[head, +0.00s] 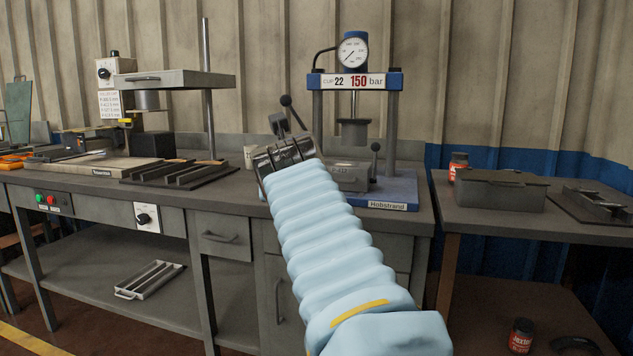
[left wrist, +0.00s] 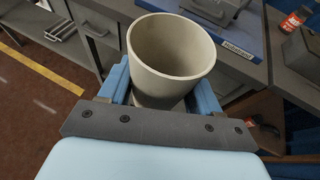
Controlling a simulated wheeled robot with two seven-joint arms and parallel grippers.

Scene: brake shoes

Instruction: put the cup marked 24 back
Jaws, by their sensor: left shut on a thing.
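My left gripper (head: 287,152) is shut on a cream cup (left wrist: 172,48), which fills the space between its blue fingers in the left wrist view. The cup's mouth faces the wrist camera and it looks empty inside. No number shows on the cup's visible surface. In the head view, a small cream piece (head: 249,157) shows just left of the gripper; it may be part of this cup, the rest being hidden behind the gripper. My right gripper is not in view.
A blue press (head: 403,187) with a gauge and a sign reading "CUP 22 150 bar" stands behind my left gripper on the grey bench (head: 100,188). A side table (head: 470,222) at right holds a lidded grey box (head: 500,190) and a red jar (head: 458,163).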

